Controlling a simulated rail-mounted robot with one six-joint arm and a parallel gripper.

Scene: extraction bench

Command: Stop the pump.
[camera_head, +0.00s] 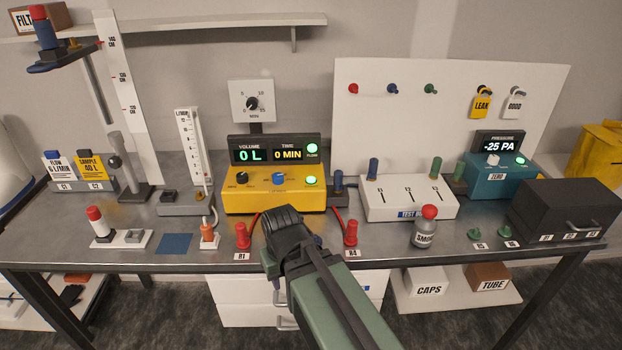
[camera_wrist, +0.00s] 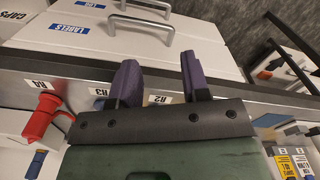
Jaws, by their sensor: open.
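The yellow pump (camera_head: 265,203) stands at the middle of the bench. Its display (camera_head: 275,153) reads VOLUME 0 L and TIME 0 MIN. A green light marked FLOW (camera_head: 312,148) glows at the display's right, and a green button (camera_head: 311,181) glows on the yellow front. A black knob (camera_head: 242,178) and a blue knob (camera_head: 278,178) sit left of the button. My gripper (camera_head: 282,220) is at the bench's front edge, in front of the pump and apart from its buttons. In the wrist view my gripper (camera_wrist: 157,82) is open and empty, its fingers apart over the R2 and R3 labels.
Red fittings R1 (camera_head: 242,236) and R4 (camera_head: 351,234) stand either side of my gripper. A flowmeter (camera_head: 187,150) is left of the pump. White drawers (camera_wrist: 100,45) lie below the bench edge.

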